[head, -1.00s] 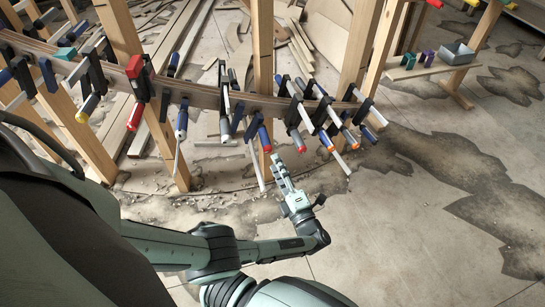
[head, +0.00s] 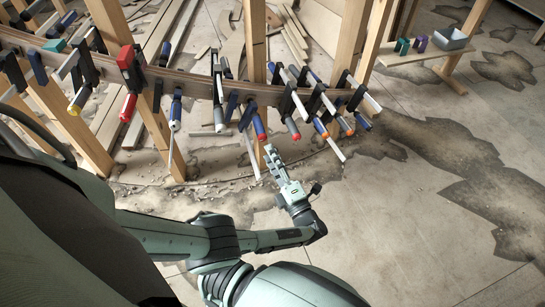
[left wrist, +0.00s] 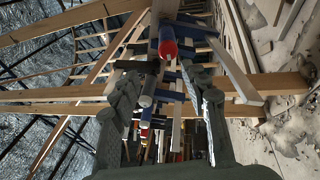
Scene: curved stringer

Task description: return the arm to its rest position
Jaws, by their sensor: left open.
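My left gripper (head: 272,160) is in the middle of the head view, at the end of my left arm, just in front of the clamped curved stringer (head: 200,84). In the left wrist view its two fingers (left wrist: 163,95) stand wide apart with nothing between them. Several bar clamps sit along the stringer; one with a blue and red handle (head: 259,127) hangs close above the left fingertips. In the left wrist view a red-ended clamp handle (left wrist: 168,47) shows beyond the fingers. I see no gap or touch clearly enough to judge the exact distance. My right gripper is out of view.
Upright wooden posts (head: 254,45) carry the stringer. A low bench (head: 424,56) with a grey bin (head: 450,39) and small coloured blocks stands at the upper right. Loose boards lie behind the stringer. The stained concrete floor at the right is open.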

